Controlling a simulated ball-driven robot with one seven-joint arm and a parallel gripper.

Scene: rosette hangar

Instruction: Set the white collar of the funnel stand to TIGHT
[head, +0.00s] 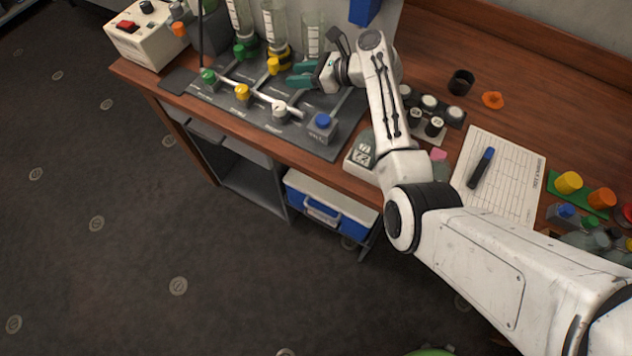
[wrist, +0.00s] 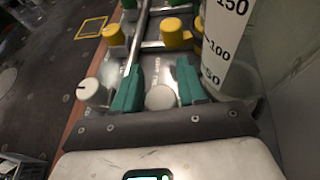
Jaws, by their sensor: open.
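The funnel stand (head: 345,106) is a grey base with graduated clear cylinders on the bench at the top of the head view. The white collar (wrist: 161,97) shows in the wrist view as a round pale knob between my teal fingers; its pointer cannot be read. In the head view it is hidden behind my gripper (head: 303,76). My gripper is open, with one finger on each side of the collar; contact cannot be told. Small lettering on the plate by the collar is unreadable. A yellow collar (head: 273,65) stands to the left.
Along the front pipe are a green knob (head: 208,75), a yellow knob (head: 242,91) and a white knob (head: 280,110), which also shows left of my fingers in the wrist view (wrist: 90,91). A blue-topped block (head: 322,125) stands at the base's front right corner.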

